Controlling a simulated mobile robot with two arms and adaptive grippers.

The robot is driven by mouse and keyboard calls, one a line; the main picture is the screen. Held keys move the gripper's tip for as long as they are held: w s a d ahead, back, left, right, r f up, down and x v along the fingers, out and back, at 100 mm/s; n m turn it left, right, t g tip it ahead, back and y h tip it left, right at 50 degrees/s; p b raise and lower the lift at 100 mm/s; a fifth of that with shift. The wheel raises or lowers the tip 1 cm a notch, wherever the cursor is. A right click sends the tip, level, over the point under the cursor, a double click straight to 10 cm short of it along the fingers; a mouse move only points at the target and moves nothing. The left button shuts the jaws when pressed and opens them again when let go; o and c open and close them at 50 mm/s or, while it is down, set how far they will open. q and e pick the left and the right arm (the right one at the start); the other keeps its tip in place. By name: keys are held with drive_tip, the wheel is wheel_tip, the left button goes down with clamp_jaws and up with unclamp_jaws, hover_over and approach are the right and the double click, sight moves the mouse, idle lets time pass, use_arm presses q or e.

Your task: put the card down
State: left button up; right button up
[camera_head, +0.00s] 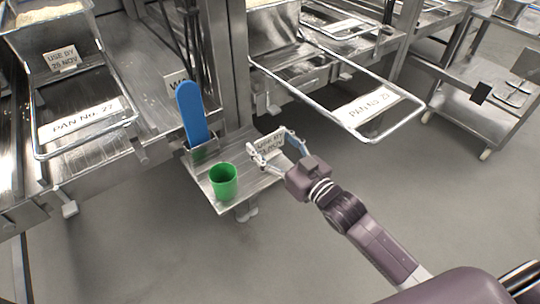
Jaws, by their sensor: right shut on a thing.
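A white card (270,144) with printed text starting "USE BY" is between the fingers of my right gripper (273,150). The gripper is shut on it, and the card is tilted, over or near the right part of a small metal shelf (226,204). I cannot tell whether the card touches the shelf. My left gripper is not in view.
A green cup (223,181) stands on the shelf, left of my right gripper. A blue paddle (191,113) stands in a metal holder behind it. Pan frames labelled "PAN No. 27" (80,119) and "PAN No. 22" (369,104) jut out on both sides. A trolley (487,100) stands right.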

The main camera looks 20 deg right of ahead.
sight(270, 152)
drive_tip(key=shift+f+b, duration=0.65)
drive_tip(key=shift+f, duration=1.45)
drive_tip(key=shift+f, duration=0.1)
drive_tip(key=o, duration=0.9)
drive_tip(key=shift+o, duration=0.2)
